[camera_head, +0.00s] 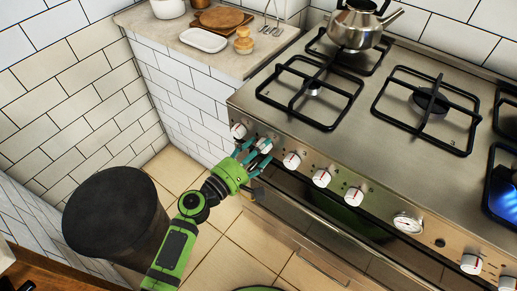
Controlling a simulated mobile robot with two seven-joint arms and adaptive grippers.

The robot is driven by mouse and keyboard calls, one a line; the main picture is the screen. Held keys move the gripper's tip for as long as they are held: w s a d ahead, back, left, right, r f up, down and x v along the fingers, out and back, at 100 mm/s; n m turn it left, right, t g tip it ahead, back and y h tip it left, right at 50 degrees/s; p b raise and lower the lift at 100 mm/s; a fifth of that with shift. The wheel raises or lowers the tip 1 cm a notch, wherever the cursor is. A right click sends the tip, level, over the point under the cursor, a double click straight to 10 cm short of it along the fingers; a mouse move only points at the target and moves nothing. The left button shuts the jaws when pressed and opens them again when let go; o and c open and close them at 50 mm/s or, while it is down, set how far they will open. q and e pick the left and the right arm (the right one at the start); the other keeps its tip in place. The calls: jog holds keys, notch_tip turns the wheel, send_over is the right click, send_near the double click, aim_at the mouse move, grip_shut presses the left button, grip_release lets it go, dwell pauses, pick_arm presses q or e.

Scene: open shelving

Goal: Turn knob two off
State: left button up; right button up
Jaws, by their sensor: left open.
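The steel stove (335,150) has a row of white knobs with red marks along its front panel. The second knob from the left (265,144) is partly covered by my left gripper (252,153). My left gripper is open, its teal fingers at the front panel around or just in front of that knob; I cannot tell whether they touch it. The first knob (238,131) is to its left and the third knob (291,160) to its right, both clear of the fingers. My right gripper is not in view.
A blue flame (502,190) burns at the far right burner. A kettle (357,25) stands on the back left burner. A counter (190,40) with a white tray (203,40) and jar (243,42) is at left. A dark round bin (112,212) stands beside my left arm.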

pick_arm(q)
jog(key=c, duration=1.1)
jog(key=shift+c, duration=0.3)
jog(key=shift+s+d+m+y, duration=0.1)
jog(key=shift+m+y, duration=0.25)
jog(key=shift+m, duration=2.9)
jog(key=shift+s+d+m+y, duration=0.1)
jog(key=shift+m+y, duration=0.25)
jog(key=shift+m, duration=2.9)
jog(key=shift+f, duration=0.1)
